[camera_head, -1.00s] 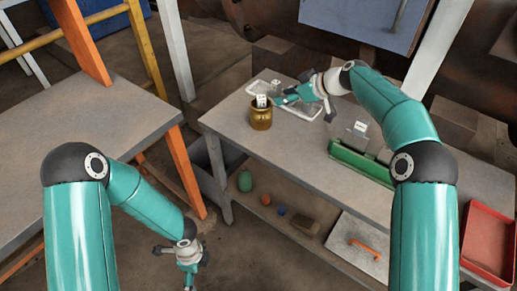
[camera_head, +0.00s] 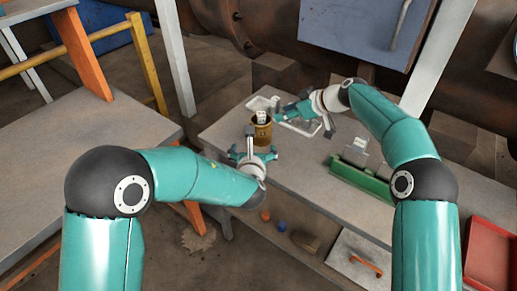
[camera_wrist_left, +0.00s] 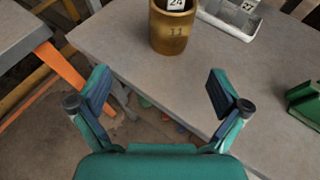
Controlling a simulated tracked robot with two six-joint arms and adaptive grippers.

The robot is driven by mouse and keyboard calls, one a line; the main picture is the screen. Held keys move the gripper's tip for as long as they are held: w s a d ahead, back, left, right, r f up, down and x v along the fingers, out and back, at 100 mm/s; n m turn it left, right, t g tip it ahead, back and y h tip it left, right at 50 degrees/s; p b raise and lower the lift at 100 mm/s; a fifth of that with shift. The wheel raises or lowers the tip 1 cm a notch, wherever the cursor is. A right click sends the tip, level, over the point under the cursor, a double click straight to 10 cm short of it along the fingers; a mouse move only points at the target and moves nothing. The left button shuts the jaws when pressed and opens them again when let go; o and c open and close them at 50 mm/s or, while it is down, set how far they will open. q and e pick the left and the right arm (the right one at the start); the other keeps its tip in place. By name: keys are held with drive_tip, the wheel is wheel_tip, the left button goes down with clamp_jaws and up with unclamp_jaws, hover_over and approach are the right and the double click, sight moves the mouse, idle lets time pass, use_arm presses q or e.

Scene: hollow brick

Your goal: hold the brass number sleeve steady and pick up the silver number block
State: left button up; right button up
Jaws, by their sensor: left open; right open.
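The brass sleeve (camera_head: 263,134) stands upright near the table's left end; in the left wrist view the sleeve (camera_wrist_left: 171,32) bears the number 11. A pale silver block (camera_head: 262,117) sticks out of its top; this block (camera_wrist_left: 176,4) shows 24 in the left wrist view. My left gripper (camera_head: 252,150) is open and empty at the table's near edge, just short of the sleeve; the sleeve stands beyond its spread fingers (camera_wrist_left: 160,88). My right gripper (camera_head: 282,114) is open just right of the block; whether it touches the block is unclear.
A white tray (camera_head: 302,129) lies behind the sleeve, with a tag reading 27 (camera_wrist_left: 248,5). A green holder (camera_head: 362,182) with a pale block (camera_head: 358,147) stands to the right. A red tray (camera_head: 490,252) is at far right. Small items lie on the lower shelf.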

sight(261, 130)
use_arm(q)
drive_tip(key=x, duration=0.5)
drive_tip(key=d+x, duration=0.1)
drive_tip(key=x, duration=0.4)
drive_tip(key=d+x, duration=0.1)
drive_tip(key=x, duration=0.5)
drive_tip(key=shift+w+r, duration=0.1)
drive_tip(key=shift+w, duration=0.1)
drive_tip(key=c, duration=1.6)
drive_tip(key=shift+o, duration=0.2)
